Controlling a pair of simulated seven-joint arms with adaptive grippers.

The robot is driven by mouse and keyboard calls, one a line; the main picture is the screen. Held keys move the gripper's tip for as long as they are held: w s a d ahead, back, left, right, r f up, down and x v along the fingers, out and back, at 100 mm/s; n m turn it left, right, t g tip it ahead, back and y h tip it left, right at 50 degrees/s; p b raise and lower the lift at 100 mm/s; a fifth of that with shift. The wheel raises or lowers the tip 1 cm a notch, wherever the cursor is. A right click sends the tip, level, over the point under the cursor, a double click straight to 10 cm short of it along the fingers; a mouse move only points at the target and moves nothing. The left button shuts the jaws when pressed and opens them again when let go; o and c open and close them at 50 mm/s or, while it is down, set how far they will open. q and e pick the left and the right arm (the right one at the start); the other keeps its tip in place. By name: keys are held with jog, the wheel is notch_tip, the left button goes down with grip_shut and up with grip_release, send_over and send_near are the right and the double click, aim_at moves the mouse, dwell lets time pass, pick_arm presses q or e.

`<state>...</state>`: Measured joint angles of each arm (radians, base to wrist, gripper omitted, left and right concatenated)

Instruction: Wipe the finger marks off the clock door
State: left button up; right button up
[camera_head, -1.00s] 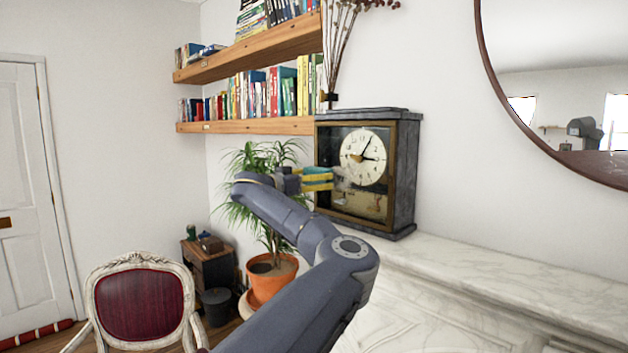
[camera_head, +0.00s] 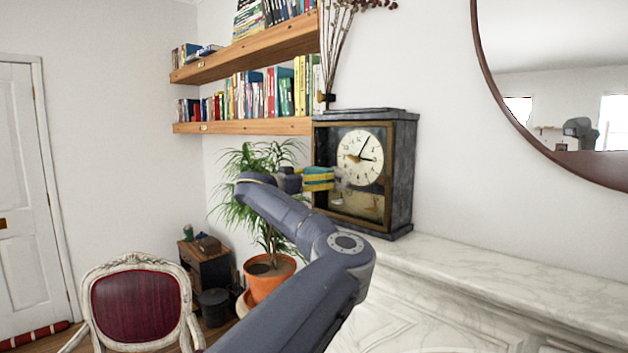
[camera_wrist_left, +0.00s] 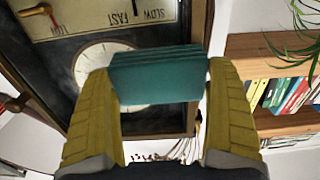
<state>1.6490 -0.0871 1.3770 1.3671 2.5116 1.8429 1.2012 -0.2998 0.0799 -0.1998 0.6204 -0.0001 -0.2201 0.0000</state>
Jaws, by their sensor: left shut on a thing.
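The clock (camera_head: 400,175) is a dark grey case with a brass-framed glass door (camera_head: 318,140) in front of a cream dial (camera_head: 372,148). It stands at the left end of the marble mantel. My left gripper (camera_head: 319,179) has yellow fingers shut on a teal pad (camera_wrist_left: 158,75) in front of the left side of the door. In the left wrist view the clock is upside down, with a FAST/SLOW plate (camera_wrist_left: 110,14), and the pad covers part of the dial. Whether the pad touches the glass, I cannot tell. Finger marks are not clearly made out. My right gripper is not in view.
The marble mantel (camera_head: 470,262) is clear to the right of the clock. A round mirror (camera_head: 560,80) hangs above it. Dried stems (camera_head: 338,40) rise behind the clock. Wooden bookshelves (camera_head: 250,127) and a potted palm (camera_head: 268,280) are to the left, with a red chair (camera_head: 135,305) below.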

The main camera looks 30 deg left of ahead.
aim_at(323, 172)
pick_arm(q)
jog(key=shift+d, duration=0.2)
jog(key=shift+s+d, duration=0.25)
jog(key=shift+d, duration=0.95)
jog(key=shift+s+d, duration=0.2)
jog(key=shift+d, duration=0.95)
jog(key=shift+s+d, duration=0.25)
jog(key=shift+d, duration=0.95)
jog(key=shift+s+d, duration=0.25)
jog(key=shift+d, duration=0.75)
jog(key=shift+s+d, duration=0.25)
jog(key=shift+d, duration=0.75)
jog(key=shift+s+d, duration=0.25)
jog(key=shift+d, duration=0.75)
jog(key=shift+a+r, duration=0.1)
jog(key=shift+w+a, duration=0.5)
jog(key=shift+a, duration=1.7)
jog(key=shift+w+a, duration=0.55)
jog(key=shift+a, duration=1.65)
jog(key=shift+w+a, duration=0.5)
jog(key=shift+a, duration=1.7)
jog(key=shift+d+r, duration=0.1)
jog(key=shift+r, duration=1.1)
jog(key=shift+s+d, duration=0.2)
jog(key=shift+d, duration=0.65)
jog(key=shift+s+d, duration=0.2)
jog(key=shift+d, duration=0.6)
jog(key=shift+d, duration=0.1)
